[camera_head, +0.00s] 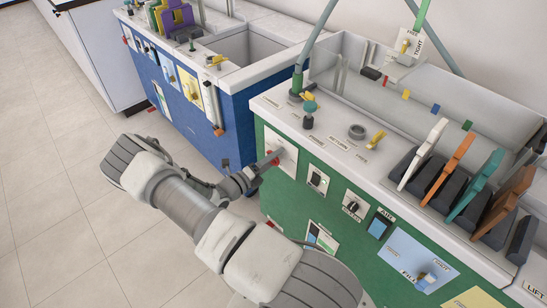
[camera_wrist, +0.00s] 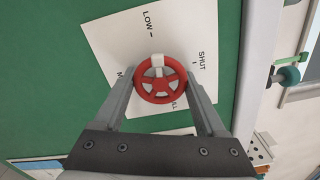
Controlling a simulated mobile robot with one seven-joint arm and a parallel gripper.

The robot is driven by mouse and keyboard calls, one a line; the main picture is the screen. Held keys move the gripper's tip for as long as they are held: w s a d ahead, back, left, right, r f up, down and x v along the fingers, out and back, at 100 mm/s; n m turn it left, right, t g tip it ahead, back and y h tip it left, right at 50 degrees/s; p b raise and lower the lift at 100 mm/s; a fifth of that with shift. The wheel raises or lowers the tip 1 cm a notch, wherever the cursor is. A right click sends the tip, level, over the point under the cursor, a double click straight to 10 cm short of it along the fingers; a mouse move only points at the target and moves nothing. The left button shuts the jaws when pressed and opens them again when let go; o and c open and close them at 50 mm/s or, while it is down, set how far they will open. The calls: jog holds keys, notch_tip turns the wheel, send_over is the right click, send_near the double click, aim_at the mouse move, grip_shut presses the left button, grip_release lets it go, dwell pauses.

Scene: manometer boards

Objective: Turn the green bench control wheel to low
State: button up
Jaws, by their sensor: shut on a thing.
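The control wheel (camera_wrist: 161,93) is red with spokes and a white pointer mark on its rim. It sits on a white label plate (camera_wrist: 100,38) on the green bench front (camera_wrist: 50,80). In the wrist view the white mark is at the wheel's top, pointing roughly at the LOW label. SHUT is to its right; the other labels are partly hidden by my fingers. My gripper (camera_wrist: 160,78) is shut on the wheel, one finger on each side. In the head view the wheel (camera_head: 275,160) shows small beside my gripper (camera_head: 262,166) at the green bench's upper left.
Right of the wheel, the green bench has a dark switch (camera_head: 318,181) and a knob (camera_head: 350,206). A blue bench (camera_head: 235,130) stands to the left across a narrow gap. The tiled floor (camera_head: 60,200) at left is clear.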

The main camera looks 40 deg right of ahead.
jog(key=shift+n, duration=0.6)
jog(key=shift+s, duration=0.1)
jog(key=o, duration=1.3)
jog(key=shift+a, duration=0.15)
jog(key=a, duration=0.5)
jog(key=s+a+p, duration=0.1)
jog(key=a, duration=1.1)
jog(key=shift+s+a+p, duration=0.1)
jog(key=shift+s+p, duration=0.05)
jog(key=shift+p, duration=0.15)
